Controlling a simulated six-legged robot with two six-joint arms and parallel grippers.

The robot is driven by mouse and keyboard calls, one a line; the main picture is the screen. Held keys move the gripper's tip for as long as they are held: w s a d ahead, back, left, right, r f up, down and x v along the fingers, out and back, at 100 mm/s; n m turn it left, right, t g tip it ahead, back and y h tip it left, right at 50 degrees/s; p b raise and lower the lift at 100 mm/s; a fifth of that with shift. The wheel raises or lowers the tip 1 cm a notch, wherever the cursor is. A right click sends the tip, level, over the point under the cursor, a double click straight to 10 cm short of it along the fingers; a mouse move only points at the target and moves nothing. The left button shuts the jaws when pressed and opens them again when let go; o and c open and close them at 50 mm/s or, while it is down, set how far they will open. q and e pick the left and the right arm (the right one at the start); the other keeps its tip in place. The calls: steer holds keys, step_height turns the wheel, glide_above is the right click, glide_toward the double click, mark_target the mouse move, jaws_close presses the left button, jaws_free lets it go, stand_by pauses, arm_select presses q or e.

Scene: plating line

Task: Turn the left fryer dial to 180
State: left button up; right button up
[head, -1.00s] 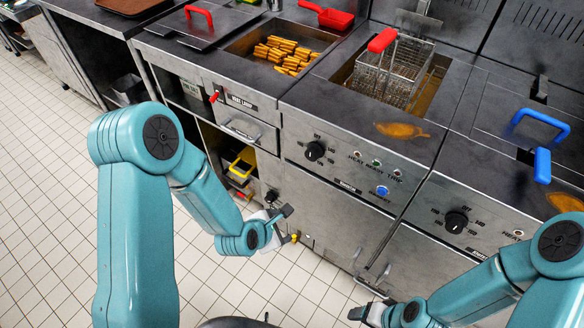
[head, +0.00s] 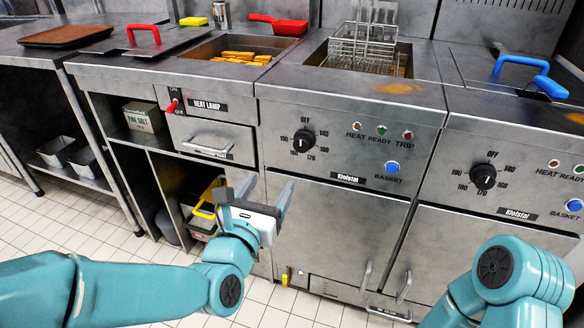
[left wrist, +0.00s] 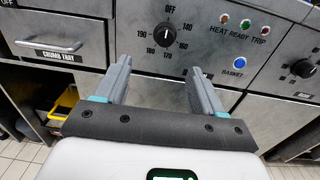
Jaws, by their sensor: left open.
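The left fryer dial (head: 303,141) is a round black knob on the steel front panel, with OFF printed above it and numbers around it. It also shows in the left wrist view (left wrist: 165,34), just beyond the fingertips; its pointer is too small to read surely. My left gripper (head: 267,188) is open and empty, below and a little left of the dial in the head view, apart from it. Its two fingers (left wrist: 160,68) point up toward the panel in the left wrist view. My right arm is at the lower right of the head view; its gripper is out of view.
A second fryer dial (head: 483,177) sits on the panel to the right. A blue basket button (head: 392,168) is right of the left dial. The crumb tray drawer handle (head: 206,147) and a red heat lamp switch (head: 172,105) are to its left. Door handles (head: 366,277) stick out lower down.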

arm_select(q)
glide_toward(301, 145)
steer(key=b+x, duration=0.1)
steer(key=x, duration=0.8)
steer(key=shift+w, duration=0.25)
steer(key=c, duration=1)
